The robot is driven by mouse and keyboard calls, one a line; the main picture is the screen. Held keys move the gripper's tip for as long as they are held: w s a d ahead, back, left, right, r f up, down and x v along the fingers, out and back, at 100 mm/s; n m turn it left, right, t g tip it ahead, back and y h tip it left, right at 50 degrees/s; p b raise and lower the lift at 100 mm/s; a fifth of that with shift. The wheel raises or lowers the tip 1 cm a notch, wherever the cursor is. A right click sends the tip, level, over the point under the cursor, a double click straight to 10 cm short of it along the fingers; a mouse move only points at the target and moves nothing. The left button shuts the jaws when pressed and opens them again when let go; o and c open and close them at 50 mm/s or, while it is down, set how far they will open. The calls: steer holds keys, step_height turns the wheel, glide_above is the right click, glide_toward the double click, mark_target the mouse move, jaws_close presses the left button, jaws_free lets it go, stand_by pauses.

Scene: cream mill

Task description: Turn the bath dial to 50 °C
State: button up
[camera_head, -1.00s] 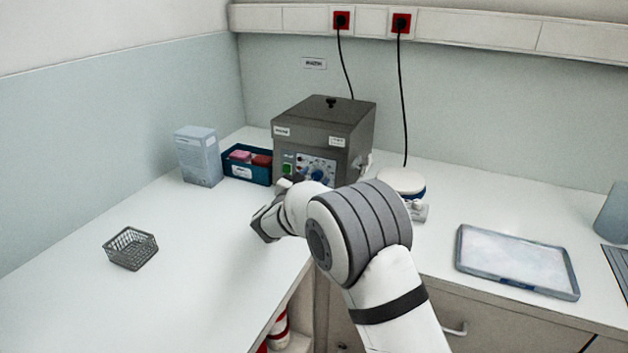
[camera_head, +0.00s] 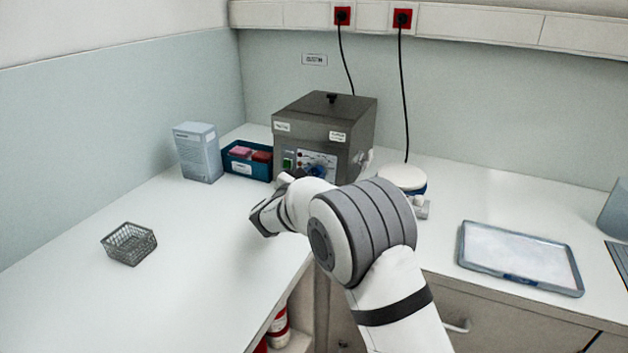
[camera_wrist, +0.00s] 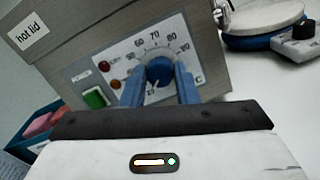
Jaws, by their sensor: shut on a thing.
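The water bath (camera_head: 322,130) is a grey box with a lidded top at the back of the bench. Its blue round dial (camera_wrist: 159,73) is on a white front panel, with marks such as 60, 70, 80 and 90 around it in the wrist view. My gripper (camera_wrist: 160,82) is shut on the dial, one blue finger on each side. The fingers hide part of the scale, and I cannot read clearly where the dial points. In the head view the dial (camera_head: 318,170) shows partly above my arm, which hides the fingertips.
A green switch (camera_wrist: 94,98) and small lamps (camera_wrist: 104,66) are left of the dial. A blue bin (camera_head: 247,171) and a carton (camera_head: 198,153) stand left of the bath. A round white-topped device (camera_head: 403,177) is to its right. A wire basket (camera_head: 129,244) and tray (camera_head: 522,257) lie farther away.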

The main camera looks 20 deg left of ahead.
steer(key=m+b, duration=0.1)
steer(key=b, duration=0.1)
steer(key=m+b, duration=0.2)
steer(key=b, duration=0.1)
steer(key=shift+f+m+b, duration=0.3)
steer(key=shift+f, duration=0.1)
steer(key=m+g+h+b, duration=0.1)
steer(key=m+b, duration=0.4)
steer(key=b, duration=0.2)
steer(key=shift+r+m, duration=0.1)
steer(key=shift+m, duration=0.3)
steer(key=m+b, duration=0.4)
steer(key=shift+r+m+g+b, duration=0.15)
steer(key=shift+m+g+b, duration=0.15)
steer(key=shift+g, duration=0.1)
steer(key=shift+r+m+g+b, duration=0.15)
steer(key=shift+m+g+b, duration=0.15)
steer(key=shift+m+b, duration=1.25)
steer(key=shift+m, duration=0.45)
steer(key=o, duration=1)
steer(key=shift+r, duration=0.1)
